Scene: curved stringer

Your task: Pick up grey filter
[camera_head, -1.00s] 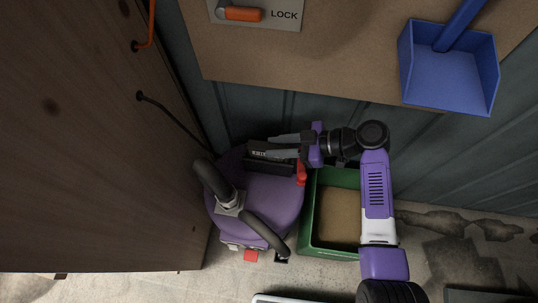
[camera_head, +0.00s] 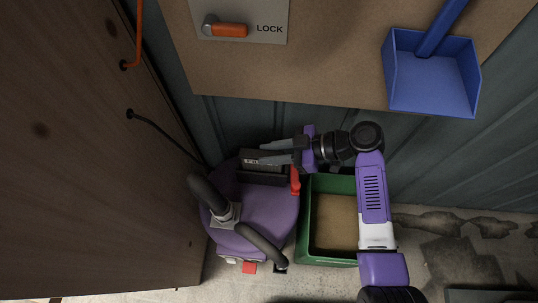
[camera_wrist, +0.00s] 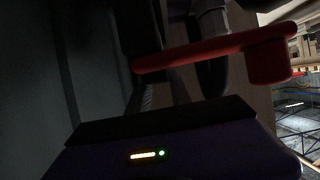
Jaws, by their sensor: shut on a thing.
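A dark grey filter (camera_head: 257,162) with small pale lettering is at the back top of a purple vacuum cleaner (camera_head: 255,208) in the head view. My gripper (camera_head: 272,152) reaches in from the right. Its grey fingers are shut on the filter's upper part and partly hide it. I cannot tell whether the filter is clear of its dark slot. In the wrist view a red bar (camera_wrist: 205,52) crosses in front of dark, poorly lit shapes, and the filter cannot be made out clearly.
A green box (camera_head: 308,225) with a brown inside stands right of the vacuum, under my arm. A bent dark hose (camera_head: 262,243) lies over the vacuum's front. A wooden panel (camera_head: 80,170) is close on the left. A blue dustpan (camera_head: 430,80) hangs on the back board.

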